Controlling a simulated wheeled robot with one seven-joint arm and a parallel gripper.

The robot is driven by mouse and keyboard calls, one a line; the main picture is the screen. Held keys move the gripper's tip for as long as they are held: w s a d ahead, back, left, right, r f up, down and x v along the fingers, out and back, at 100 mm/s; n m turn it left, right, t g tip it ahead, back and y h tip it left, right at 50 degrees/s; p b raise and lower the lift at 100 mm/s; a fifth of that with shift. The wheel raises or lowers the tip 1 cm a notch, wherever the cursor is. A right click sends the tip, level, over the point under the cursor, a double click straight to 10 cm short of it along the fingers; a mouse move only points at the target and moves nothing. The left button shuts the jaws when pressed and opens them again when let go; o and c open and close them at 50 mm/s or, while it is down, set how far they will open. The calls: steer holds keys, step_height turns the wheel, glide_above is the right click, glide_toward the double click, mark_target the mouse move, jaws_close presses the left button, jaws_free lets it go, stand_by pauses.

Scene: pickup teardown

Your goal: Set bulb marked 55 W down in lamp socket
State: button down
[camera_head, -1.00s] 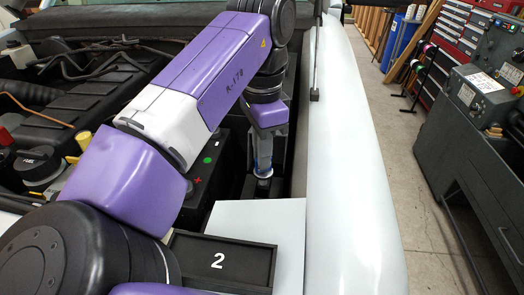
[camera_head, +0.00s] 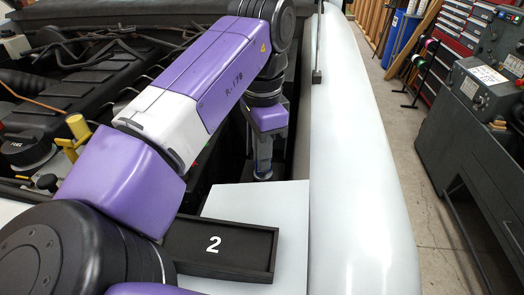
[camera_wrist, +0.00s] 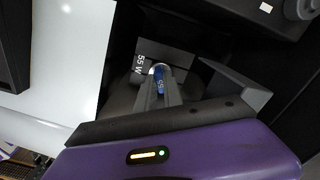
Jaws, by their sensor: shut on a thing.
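My gripper (camera_head: 263,172) points down into the dark gap between the engine bay and the pale fender. In the wrist view, my gripper (camera_wrist: 162,88) is shut on a small bulb (camera_wrist: 159,77) with a blue part and a marking that looks like 55. White letters reading 55 W show on a dark surface (camera_wrist: 140,64) right beside the bulb. The lamp socket cannot be made out clearly; the bulb's lower end is hidden, so I cannot tell whether it touches or sits in anything.
A black tray marked 2 (camera_head: 240,262) lies on a pale panel (camera_head: 285,205) in front of the gap. The white fender (camera_head: 355,170) runs along the right. Engine parts, including a yellow-capped post (camera_head: 78,126), fill the left.

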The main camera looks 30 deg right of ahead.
steer(key=c, duration=1.4)
jaws_free()
steer(key=shift+r+b, duration=0.4)
steer(key=shift+r, duration=3.5)
